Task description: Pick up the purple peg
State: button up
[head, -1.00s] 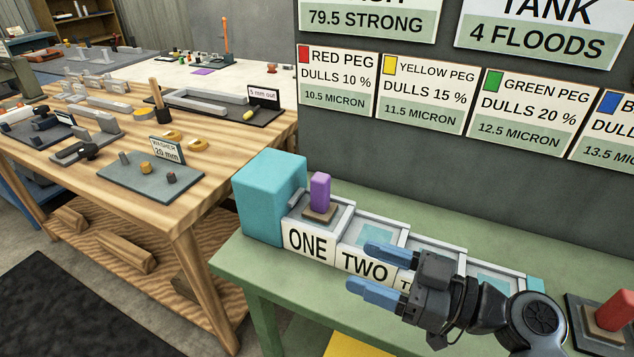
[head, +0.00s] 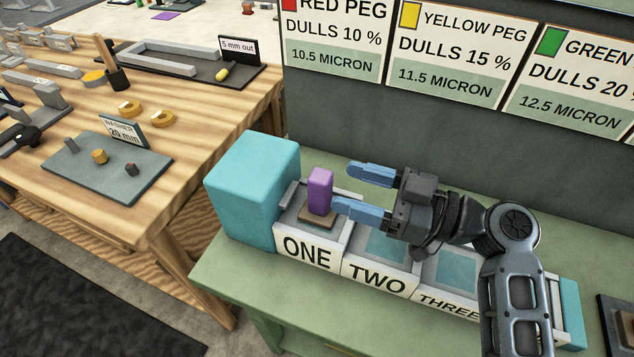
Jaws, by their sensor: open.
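The purple peg (head: 320,191) stands upright on a small brown base in the bay labelled ONE (head: 309,251), at the left end of a row of labelled bays on the green table. My gripper (head: 345,188) is open and empty, its two blue fingers pointing left. The nearer finger's tip is beside the lower right of the peg, and the farther finger's tip is up and to the right of it. I cannot tell whether the near finger touches the peg. The peg is not between the fingers.
A teal block (head: 250,190) stands just left of bay ONE. Bays TWO (head: 377,279) and THREE (head: 447,302) lie to the right, under my arm. A grey wall with signs rises behind. A wooden workbench (head: 190,190) with parts is at the left.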

aim_at(310, 174)
jog(key=shift+p+x, duration=0.4)
jog(key=shift+x, duration=0.75)
jog(key=p+x, duration=0.1)
jog(key=x, duration=0.4)
jog(key=shift+w+a, duration=0.15)
jog(key=shift+a, duration=0.1)
grip_shut()
